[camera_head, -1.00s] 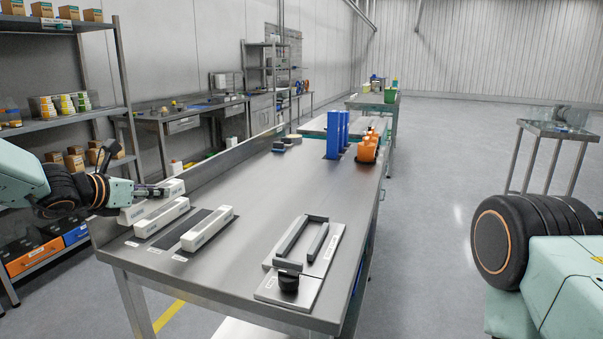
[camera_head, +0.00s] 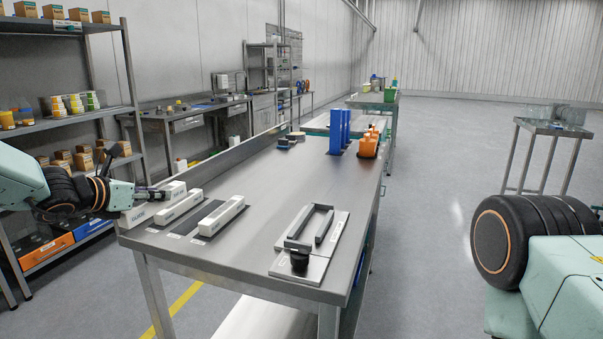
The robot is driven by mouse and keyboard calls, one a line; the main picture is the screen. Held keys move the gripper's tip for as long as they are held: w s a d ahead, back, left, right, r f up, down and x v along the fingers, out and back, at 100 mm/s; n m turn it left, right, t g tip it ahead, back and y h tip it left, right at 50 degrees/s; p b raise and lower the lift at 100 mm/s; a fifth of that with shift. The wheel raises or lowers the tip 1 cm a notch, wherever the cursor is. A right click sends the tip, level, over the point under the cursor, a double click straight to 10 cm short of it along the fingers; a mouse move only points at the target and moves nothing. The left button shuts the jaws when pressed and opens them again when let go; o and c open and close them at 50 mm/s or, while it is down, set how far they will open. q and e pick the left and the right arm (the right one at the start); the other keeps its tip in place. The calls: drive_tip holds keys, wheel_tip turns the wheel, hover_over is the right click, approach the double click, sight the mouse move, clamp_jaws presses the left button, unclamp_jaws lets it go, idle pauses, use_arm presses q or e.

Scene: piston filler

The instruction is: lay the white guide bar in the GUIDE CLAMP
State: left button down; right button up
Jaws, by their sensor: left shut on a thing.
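Three white guide bars lie side by side at the near left of the steel table. My left gripper (camera_head: 160,194) is shut on the leftmost white bar (camera_head: 136,216), and its fingers hide part of it. I cannot tell if that bar is lifted off the table. The middle bar (camera_head: 178,207) and the right bar (camera_head: 221,216) lie free. The guide clamp (camera_head: 335,238), a grey plate with two dark raised rails and a black knob (camera_head: 300,261), sits at the table's near right, its channel empty. My right gripper is out of view.
The steel table (camera_head: 258,233) is bare between the bars and the clamp. Blue upright blocks (camera_head: 339,131) and orange pieces (camera_head: 368,147) stand at its far end. A shelf rack (camera_head: 75,117) stands at the left, beyond my left arm.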

use_arm(q)
drive_tip(key=s+d+f+m+g+h, duration=0.2)
drive_tip(key=s+d+f, duration=0.3)
drive_tip(key=s, duration=0.4)
drive_tip(key=s+d+f+m+g+h, duration=0.1)
drive_tip(key=s+d+f+m+h, duration=0.3)
drive_tip(key=s, duration=0.6)
drive_tip(key=s+d+f+m+g, duration=0.1)
drive_tip(key=s+d+f+g, duration=0.1)
drive_tip(key=s+d+f, duration=0.55)
drive_tip(key=s+f, duration=0.1)
drive_tip(key=f, duration=0.1)
drive_tip(key=s+a+f, duration=0.1)
drive_tip(key=s+f, duration=0.1)
drive_tip(key=shift+s+a, duration=0.1)
drive_tip(key=shift+s, duration=0.1)
